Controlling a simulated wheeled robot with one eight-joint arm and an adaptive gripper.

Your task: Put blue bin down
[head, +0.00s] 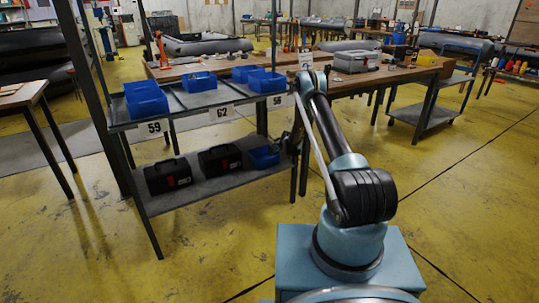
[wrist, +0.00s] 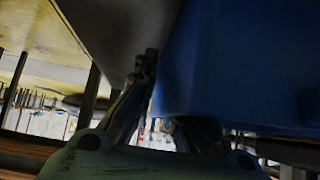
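A blue bin (head: 264,156) is at the right end of the lower shelf (head: 215,188), beside the black cases. I cannot tell whether its base touches the shelf. My gripper (head: 291,143) is at the bin's right side, small and dark in the head view. In the wrist view the blue bin (wrist: 240,65) fills the upper right, close to the camera. My gripper's fingers (wrist: 165,95) reach up to its edge; one lies along the edge and the other is partly hidden behind the bin. The gripper looks shut on the bin's wall.
Two black cases (head: 168,175) (head: 220,159) stand on the lower shelf. Several blue bins (head: 146,99) sit on the upper shelf (head: 187,98), above my gripper. A wooden workbench (head: 345,83) stands close behind.

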